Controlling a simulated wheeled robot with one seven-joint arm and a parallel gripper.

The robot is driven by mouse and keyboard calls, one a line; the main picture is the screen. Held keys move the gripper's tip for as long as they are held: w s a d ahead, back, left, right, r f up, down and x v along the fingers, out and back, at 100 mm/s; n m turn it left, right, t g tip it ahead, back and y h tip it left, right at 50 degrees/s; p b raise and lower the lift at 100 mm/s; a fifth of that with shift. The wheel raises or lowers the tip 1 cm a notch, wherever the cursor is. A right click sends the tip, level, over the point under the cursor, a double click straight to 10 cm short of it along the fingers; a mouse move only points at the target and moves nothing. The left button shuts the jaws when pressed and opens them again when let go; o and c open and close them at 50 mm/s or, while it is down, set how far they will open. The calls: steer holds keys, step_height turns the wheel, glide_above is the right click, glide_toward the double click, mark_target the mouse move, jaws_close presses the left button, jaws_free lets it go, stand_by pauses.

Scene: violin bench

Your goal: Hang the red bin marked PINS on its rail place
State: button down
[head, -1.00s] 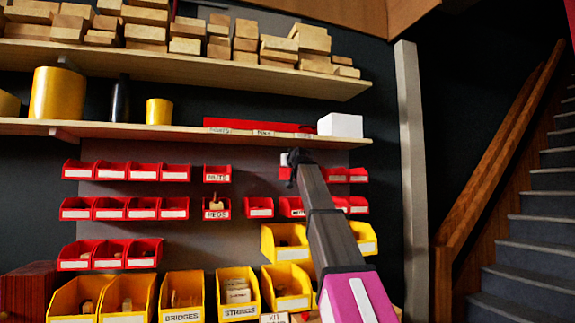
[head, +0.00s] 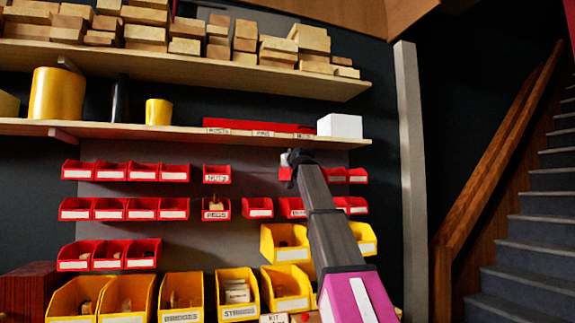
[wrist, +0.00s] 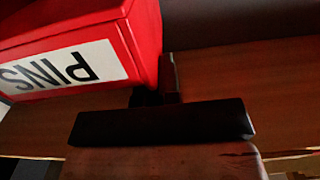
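The red bin marked PINS (wrist: 75,68) fills the upper left of the wrist view, close up, tilted, its white label upside down. My gripper (wrist: 168,85) is at the bin's right edge; a dark finger stands against the side wall and appears shut on it, though the bin hides part of the grip. In the head view my gripper (head: 291,160) is small and dark, under the right end of the lower shelf. A red patch (head: 285,174) shows just below it; I cannot tell whether this is the PINS bin or one behind.
Red bins (head: 217,174) hang in rows on the grey wall panel, with a bare stretch (head: 256,176) left of my gripper. The lower shelf (head: 200,134) runs close above, carrying a white box (head: 340,125). Yellow bins (head: 285,243) stand below. My arm hides part of the panel.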

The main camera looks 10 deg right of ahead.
steer(key=shift+s+d, duration=0.2)
steer(key=shift+s, duration=0.85)
stand_by(0.9)
steer(key=s+d, duration=0.3)
steer(key=s, duration=1.3)
steer(key=shift+s+d, duration=0.15)
steer(key=shift+s, duration=0.15)
stand_by(1.6)
